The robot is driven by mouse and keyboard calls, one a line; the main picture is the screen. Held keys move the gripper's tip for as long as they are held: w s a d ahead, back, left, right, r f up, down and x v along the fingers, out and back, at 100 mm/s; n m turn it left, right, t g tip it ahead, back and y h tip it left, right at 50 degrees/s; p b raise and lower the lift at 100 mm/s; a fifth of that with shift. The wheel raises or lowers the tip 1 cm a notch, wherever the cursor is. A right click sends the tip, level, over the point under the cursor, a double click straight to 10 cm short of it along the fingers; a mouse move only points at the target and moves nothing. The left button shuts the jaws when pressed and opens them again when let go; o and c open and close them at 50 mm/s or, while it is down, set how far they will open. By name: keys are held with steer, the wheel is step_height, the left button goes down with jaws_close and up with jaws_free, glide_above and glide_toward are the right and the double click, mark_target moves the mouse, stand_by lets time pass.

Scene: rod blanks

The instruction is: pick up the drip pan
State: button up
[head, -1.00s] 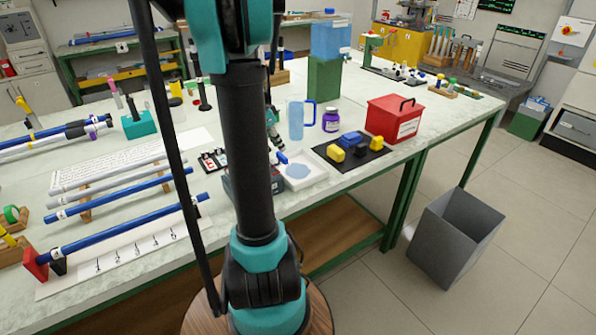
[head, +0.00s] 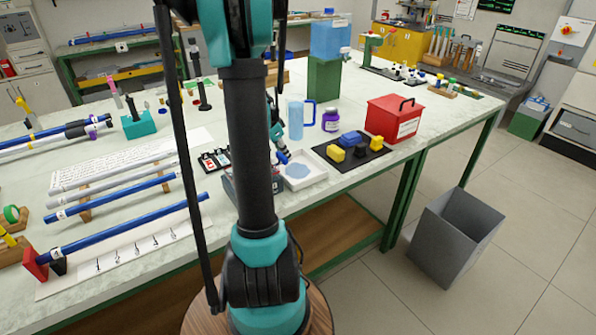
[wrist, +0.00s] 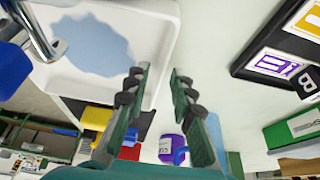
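The drip pan (head: 311,180) is a shallow white tray with a blue-grey patch of liquid in it, on the table's front edge side. In the wrist view the pan (wrist: 160,42) fills the upper left, with its right rim running between my fingers. My gripper (wrist: 160,78) is open; its left finger overlaps the pan's inside in the picture and its right finger is outside the rim. I cannot tell how far the fingertips are above the rim. In the head view my gripper (head: 283,155) is at the pan's back left, partly hidden by my arm.
A black mat (head: 372,157) with yellow and blue blocks lies right of the pan. A blue jug (head: 295,122) and a purple jar (head: 331,120) stand behind it. A red box (head: 394,118) is farther right. A dark box (head: 232,188) stands close on the left.

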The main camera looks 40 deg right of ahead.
jaws_close()
steer(key=shift+r, duration=0.2)
